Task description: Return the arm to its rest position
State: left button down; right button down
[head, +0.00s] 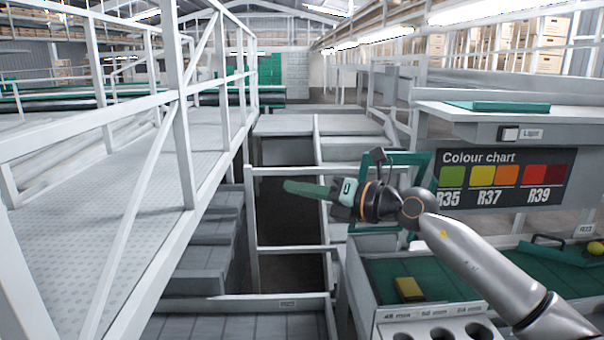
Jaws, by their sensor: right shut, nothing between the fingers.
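My right arm comes in from the lower right and reaches toward the middle of the view. Its gripper (308,189) points left, over the dark gap beside the stairs. The long green fingers lie together and hold nothing. The gripper is in the air, clear of the railing posts to its left. My left gripper is not in view.
A colour chart (503,178) hangs on the right, behind my right arm. Below it, a green-lined tray (447,279) holds a yellow block (409,289). A sizing plate with round holes (437,322) is at the front. White railings (183,110) border the walkway on the left.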

jog(key=s+d+f+m+t+h, duration=0.45)
jog(key=d+f+m+h, duration=0.45)
jog(key=m, duration=0.7)
jog(key=s+d+f+m+t+h, duration=0.3)
jog(key=s+d+f+m+h, duration=0.4)
jog(key=f+m, duration=0.7)
jog(key=s+d+f+m+g, duration=0.1)
jog(key=s+f+g, duration=0.1)
jog(key=s+f, duration=0.1)
jog(key=s+d+f+m+g, duration=0.2)
jog(key=s+f, duration=0.1)
jog(key=s+d+f+m+g, duration=0.2)
jog(key=s+f, duration=0.2)
jog(key=s+f+m+g+y, duration=0.1)
jog(key=s+f+g, duration=0.3)
jog(key=s, duration=0.5)
jog(key=s+f+m+g+y, duration=0.1)
jog(key=s+f+g, duration=0.2)
jog(key=s, duration=0.6)
jog(key=w+a+f+t+y, duration=0.1)
jog(key=w+a+f+t, duration=0.1)
jog(key=f, duration=0.3)
jog(key=w+a+f+t, duration=0.1)
jog(key=w+f+t, duration=0.1)
jog(key=f, duration=0.4)
jog(key=shift+a+t+y, duration=0.35)
jog(key=shift+t+y, duration=0.05)
jog(key=shift+t, duration=0.45)
jog(key=shift+f, duration=0.15)
